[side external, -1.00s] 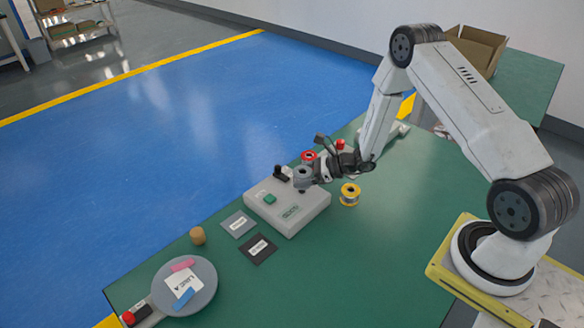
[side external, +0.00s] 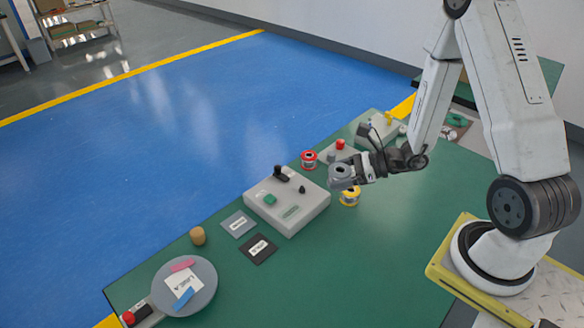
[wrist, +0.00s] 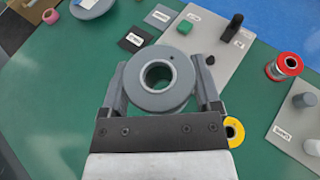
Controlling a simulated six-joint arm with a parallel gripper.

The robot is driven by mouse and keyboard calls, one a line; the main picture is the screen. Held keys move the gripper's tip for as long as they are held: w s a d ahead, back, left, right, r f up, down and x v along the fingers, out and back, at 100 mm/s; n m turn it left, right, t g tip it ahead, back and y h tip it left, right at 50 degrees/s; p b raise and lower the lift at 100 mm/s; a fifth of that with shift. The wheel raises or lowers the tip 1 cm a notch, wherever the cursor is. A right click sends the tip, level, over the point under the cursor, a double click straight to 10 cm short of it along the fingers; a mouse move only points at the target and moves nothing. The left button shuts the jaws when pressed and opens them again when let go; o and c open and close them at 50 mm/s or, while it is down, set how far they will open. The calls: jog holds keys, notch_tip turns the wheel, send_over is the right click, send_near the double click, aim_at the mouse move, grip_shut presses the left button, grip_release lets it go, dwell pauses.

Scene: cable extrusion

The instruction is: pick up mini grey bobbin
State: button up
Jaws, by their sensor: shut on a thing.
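The mini grey bobbin (wrist: 158,78) is a grey flanged spool with a round centre hole. My gripper (wrist: 162,88) is shut on it, with one finger on each side in the wrist view. In the side view the bobbin (side external: 342,172) is at the end of my gripper (side external: 348,176). It is held above the green table, over the yellow bobbin (side external: 349,197), which it partly covers from this angle.
A grey box (side external: 287,206) with a green block and black and dark knobs lies left of the gripper. A red bobbin (side external: 308,160) stands behind. A second grey box (side external: 380,130) is at the back. The table's front right (side external: 400,230) is clear.

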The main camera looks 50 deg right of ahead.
jog(key=shift+s+r, duration=0.3)
jog(key=shift+s, duration=0.35)
